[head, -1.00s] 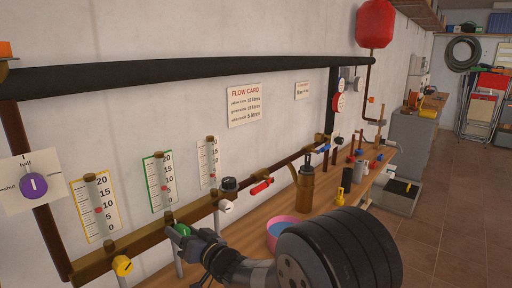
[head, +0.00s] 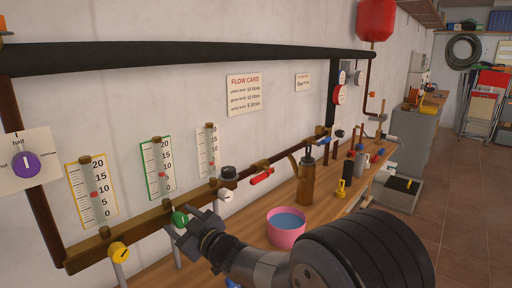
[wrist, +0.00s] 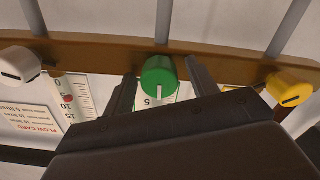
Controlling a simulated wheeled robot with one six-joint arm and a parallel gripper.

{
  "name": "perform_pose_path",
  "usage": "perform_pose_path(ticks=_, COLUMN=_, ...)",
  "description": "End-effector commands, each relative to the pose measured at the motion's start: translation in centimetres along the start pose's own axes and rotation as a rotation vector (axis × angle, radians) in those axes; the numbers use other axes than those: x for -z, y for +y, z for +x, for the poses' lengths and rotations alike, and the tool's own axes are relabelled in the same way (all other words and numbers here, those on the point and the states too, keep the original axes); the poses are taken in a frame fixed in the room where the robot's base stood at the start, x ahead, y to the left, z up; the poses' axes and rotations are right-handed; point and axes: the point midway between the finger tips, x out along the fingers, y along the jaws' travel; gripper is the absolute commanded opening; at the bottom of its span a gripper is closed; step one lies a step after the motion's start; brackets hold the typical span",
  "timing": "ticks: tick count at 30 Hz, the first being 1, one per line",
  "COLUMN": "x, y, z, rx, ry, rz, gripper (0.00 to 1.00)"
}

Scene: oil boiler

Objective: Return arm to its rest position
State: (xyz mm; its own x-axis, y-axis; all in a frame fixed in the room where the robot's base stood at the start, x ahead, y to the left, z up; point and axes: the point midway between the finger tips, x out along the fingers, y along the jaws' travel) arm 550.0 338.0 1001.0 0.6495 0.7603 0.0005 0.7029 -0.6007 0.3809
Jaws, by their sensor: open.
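My gripper (head: 192,228) is open, with its fingers close to the green knob (head: 180,218) on the brass pipe. In the wrist view, the two dark fingers (wrist: 157,84) stand on either side of the green knob (wrist: 158,76), with a gap visible on each side. Whether a finger touches it farther in is hard to tell. My arm reaches up from the lower right of the head view, well extended.
A yellow knob (head: 119,252) and a white knob (head: 226,196) flank the green one. A pink bowl (head: 286,228) of blue liquid sits on the wooden bench near my arm. A brown jug (head: 306,182) stands behind it. A thick black pipe (head: 190,58) runs above.

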Motion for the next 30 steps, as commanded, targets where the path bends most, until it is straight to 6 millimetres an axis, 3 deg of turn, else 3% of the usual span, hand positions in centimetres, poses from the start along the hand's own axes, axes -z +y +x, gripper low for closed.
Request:
perform_pose_path(ticks=12, x=-0.08, y=-0.08, z=0.0, rx=0.0, ry=0.0, rz=-0.287, gripper=0.55)
perform_pose_path(ticks=30, x=-0.4, y=0.05, z=-0.12, rx=-0.002, ry=-0.011, rz=-0.32, gripper=0.55)
